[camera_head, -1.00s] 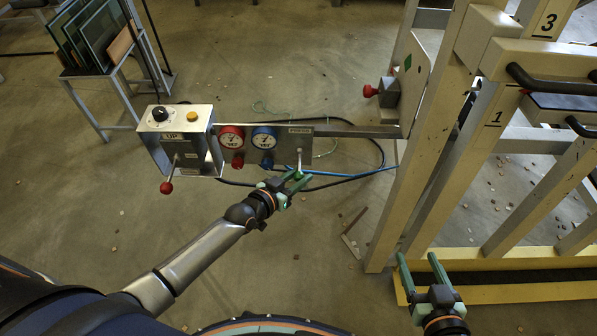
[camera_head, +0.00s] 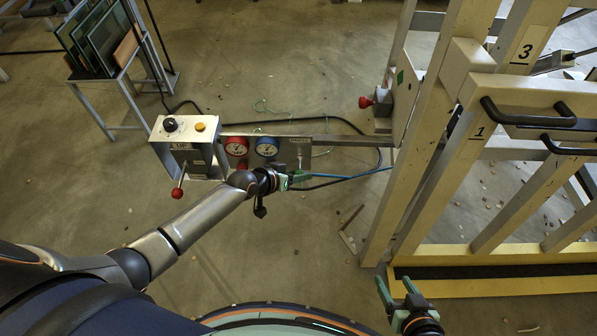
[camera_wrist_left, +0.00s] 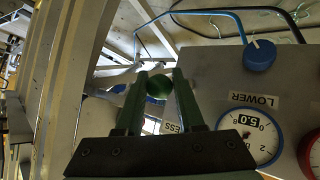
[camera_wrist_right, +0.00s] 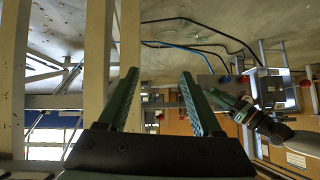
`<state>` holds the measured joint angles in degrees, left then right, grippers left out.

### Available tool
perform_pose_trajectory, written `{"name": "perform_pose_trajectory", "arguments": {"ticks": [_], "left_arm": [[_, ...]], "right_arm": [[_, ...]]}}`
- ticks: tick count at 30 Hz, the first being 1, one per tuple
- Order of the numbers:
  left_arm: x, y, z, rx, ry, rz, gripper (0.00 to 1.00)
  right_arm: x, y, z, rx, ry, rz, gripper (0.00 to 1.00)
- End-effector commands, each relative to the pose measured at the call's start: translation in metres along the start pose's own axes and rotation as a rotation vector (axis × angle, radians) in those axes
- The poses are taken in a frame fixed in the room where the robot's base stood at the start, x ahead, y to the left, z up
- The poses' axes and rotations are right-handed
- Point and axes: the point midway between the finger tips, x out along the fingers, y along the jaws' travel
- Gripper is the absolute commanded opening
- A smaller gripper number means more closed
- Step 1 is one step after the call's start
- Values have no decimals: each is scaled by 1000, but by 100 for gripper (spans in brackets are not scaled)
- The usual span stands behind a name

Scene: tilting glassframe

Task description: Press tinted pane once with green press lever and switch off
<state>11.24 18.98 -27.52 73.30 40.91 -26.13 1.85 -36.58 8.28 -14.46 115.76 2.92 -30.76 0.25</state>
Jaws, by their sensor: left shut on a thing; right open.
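My left gripper (camera_head: 300,178) is shut on the green ball knob (camera_wrist_left: 158,87) of the press lever, at the right end of the panel (camera_head: 295,158). The knob sits between the fingertips in the left wrist view; a label reading partly "ESS" is behind it. In the head view the fingers hide the knob. My right gripper (camera_head: 396,284) is open and empty near the yellow base of the wooden frame (camera_head: 425,165). A control box (camera_head: 186,150) left of the panel has a black knob (camera_head: 170,125). I cannot make out a tinted pane inside the frame.
A red gauge (camera_head: 236,146) and a blue gauge (camera_head: 266,146) sit left of the lever. A red-ended lever (camera_head: 177,192) hangs from the box. Glass panes (camera_head: 95,40) stand in a rack. Hoses cross the floor.

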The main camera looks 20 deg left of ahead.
Motion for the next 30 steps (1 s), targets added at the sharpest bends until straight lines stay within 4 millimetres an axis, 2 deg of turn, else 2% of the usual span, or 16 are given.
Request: {"name": "perform_pose_trajectory", "arguments": {"ticks": [1,6,15,21,29,30], "left_arm": [[-4,4,-14,-11,-11,8,0],[-5,4,-20,-64,-86,19,0],[-6,4,-24,-113,-151,28,0],[-6,4,-25,-120,-159,30,0],[-6,4,-26,-121,-156,30,0],[-6,4,-26,-121,-155,30,41]], "right_arm": [[-2,-1,-5,0,-1,-1,66],[-4,1,-12,2,17,5,66],[-6,5,-8,4,9,16,66],[-8,4,-1,8,-3,17,66],[-9,5,-1,8,-4,18,66],[-9,5,-1,8,-4,18,66]]}}
